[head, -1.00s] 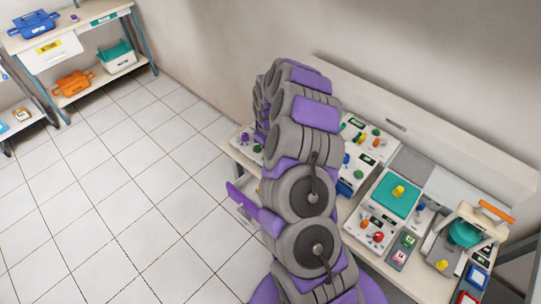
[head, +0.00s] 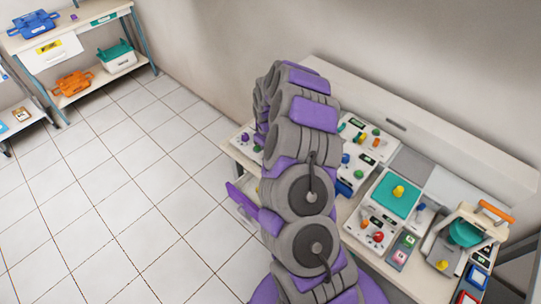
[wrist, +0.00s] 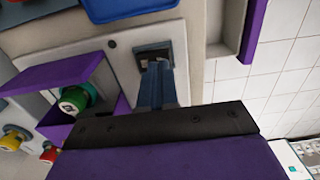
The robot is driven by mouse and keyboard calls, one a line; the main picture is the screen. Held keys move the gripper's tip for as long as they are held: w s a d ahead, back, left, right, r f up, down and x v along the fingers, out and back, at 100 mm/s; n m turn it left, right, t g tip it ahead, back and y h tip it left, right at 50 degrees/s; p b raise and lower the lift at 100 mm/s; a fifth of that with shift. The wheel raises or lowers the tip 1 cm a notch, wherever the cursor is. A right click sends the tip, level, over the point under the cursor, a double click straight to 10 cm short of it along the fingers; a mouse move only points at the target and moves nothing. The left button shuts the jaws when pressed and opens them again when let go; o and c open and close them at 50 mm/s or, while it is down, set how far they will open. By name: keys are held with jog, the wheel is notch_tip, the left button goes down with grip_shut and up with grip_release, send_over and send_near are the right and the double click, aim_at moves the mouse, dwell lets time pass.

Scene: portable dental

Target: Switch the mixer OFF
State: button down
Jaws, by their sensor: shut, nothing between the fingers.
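In the wrist view, a pale panel (wrist: 118,62) carries a dark square fitting (wrist: 152,48), which looks like a switch. My gripper (wrist: 157,68) is shut and empty, its narrow blue-grey fingers side by side. The fingertips overlap the lower part of the dark fitting in the picture; I cannot tell whether they touch it. They hide part of it, so its position cannot be read. No label shows that this panel belongs to the mixer. In the head view, my arm covers this spot and my gripper is hidden.
A green knob (wrist: 74,99) is left of my fingers; a yellow knob (wrist: 12,140) lies further left. A blue tray-like thing (wrist: 130,8) is above the panel. The bench holds a teal-topped device (head: 391,203) and a teal-bowl device (head: 464,233). Tiled floor (head: 130,190) is free.

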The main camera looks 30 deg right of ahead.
jog(key=shift+f, duration=0.7)
dwell(0.5)
jog(key=shift+r+p, duration=1)
jog(key=shift+r, duration=2.5)
